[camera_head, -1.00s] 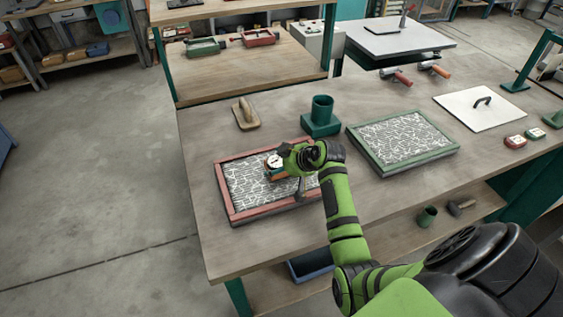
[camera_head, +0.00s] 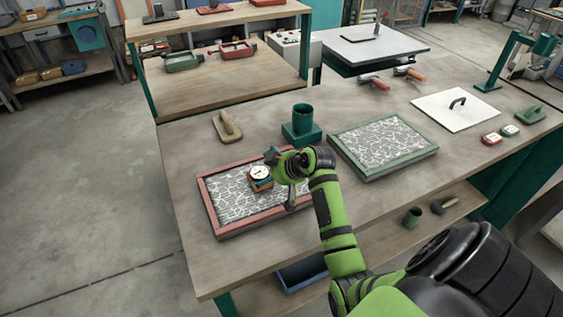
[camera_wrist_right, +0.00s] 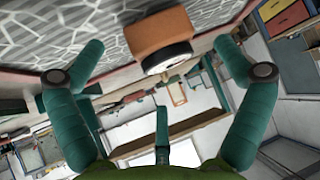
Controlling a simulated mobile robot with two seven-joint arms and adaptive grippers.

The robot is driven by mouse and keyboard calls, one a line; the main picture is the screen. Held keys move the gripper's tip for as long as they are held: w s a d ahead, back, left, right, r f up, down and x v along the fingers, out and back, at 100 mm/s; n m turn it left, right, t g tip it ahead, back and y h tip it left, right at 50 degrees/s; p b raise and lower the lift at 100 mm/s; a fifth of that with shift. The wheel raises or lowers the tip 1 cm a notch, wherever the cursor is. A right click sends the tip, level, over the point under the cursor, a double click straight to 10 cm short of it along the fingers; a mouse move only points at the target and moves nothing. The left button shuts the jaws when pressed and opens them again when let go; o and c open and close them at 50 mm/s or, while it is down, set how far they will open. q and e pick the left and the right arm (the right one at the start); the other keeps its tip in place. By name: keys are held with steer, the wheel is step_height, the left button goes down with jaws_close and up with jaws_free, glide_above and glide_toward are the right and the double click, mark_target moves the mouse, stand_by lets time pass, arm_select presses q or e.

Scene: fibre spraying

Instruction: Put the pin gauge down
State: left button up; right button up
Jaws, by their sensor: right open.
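The pin gauge (camera_head: 260,177), with a round white dial and an orange and dark body, stands on the fibre sheet inside the red frame (camera_head: 222,232). My right gripper (camera_head: 275,168) is just right of the gauge, low over the red frame. In the right wrist view the gauge's orange body (camera_wrist_right: 162,40) is between the tips of the teal fingers (camera_wrist_right: 158,52), with a gap on each side. The fingers are spread wide and hold nothing. My left gripper is not in view.
A green cup on a base (camera_head: 302,125) stands close behind my right gripper. A green-framed tray (camera_head: 425,152) lies to its right, and a wooden float (camera_head: 227,126) lies behind the red frame. A white plate with a handle (camera_head: 455,108) is at the back right.

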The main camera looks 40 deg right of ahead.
steer(key=v, duration=0.9)
steer(key=shift+s+b, duration=0.15)
steer(key=shift+b, duration=0.3)
steer(key=shift+d+r, duration=0.1)
